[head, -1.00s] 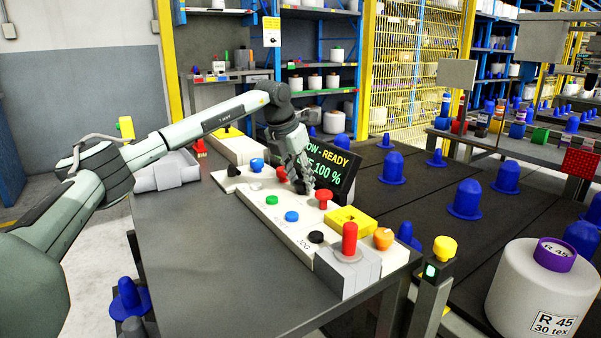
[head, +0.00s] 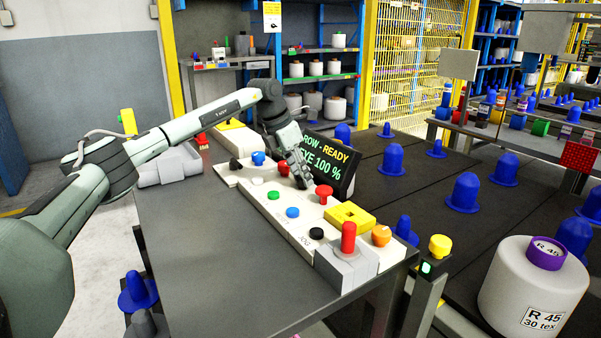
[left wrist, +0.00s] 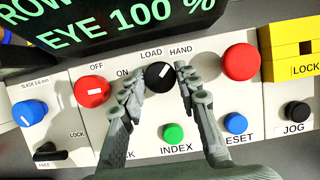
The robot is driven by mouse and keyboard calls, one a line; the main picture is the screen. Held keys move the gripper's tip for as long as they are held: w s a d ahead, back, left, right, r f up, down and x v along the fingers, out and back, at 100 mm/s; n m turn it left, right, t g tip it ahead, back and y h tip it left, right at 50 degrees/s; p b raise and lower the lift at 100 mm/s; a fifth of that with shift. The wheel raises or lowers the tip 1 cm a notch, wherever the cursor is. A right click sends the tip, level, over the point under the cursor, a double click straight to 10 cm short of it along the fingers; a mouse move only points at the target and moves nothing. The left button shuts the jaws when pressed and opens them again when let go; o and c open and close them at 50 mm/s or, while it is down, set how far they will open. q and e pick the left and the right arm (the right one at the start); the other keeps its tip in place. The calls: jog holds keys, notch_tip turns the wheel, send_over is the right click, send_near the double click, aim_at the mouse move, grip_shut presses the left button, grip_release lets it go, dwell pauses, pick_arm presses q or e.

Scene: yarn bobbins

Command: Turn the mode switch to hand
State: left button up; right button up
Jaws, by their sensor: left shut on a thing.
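The mode switch is a round black knob (left wrist: 160,76) with a white pointer mark, on the white control panel (head: 262,202). LOAD and HAND are printed above it in the left wrist view. Its white mark leans up and to the right, towards HAND. My left gripper (left wrist: 161,85) has one finger on each side of the knob and is shut on it. In the head view my left gripper (head: 300,181) reaches down to the panel in front of the display, and its fingers hide most of the knob. My right gripper is not in view.
A red knob (left wrist: 92,87) marked OFF and ON is left of the switch, and a red button (left wrist: 240,62) is right. A green button (left wrist: 174,134) sits just below. The display (head: 334,164) stands close behind. A yellow lock block (head: 350,217) is farther right.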

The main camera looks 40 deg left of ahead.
pick_arm(q)
jog(key=o, duration=1.1)
jog(key=shift+o, duration=0.2)
jog(key=v, duration=1.2)
jog(key=shift+s, duration=0.1)
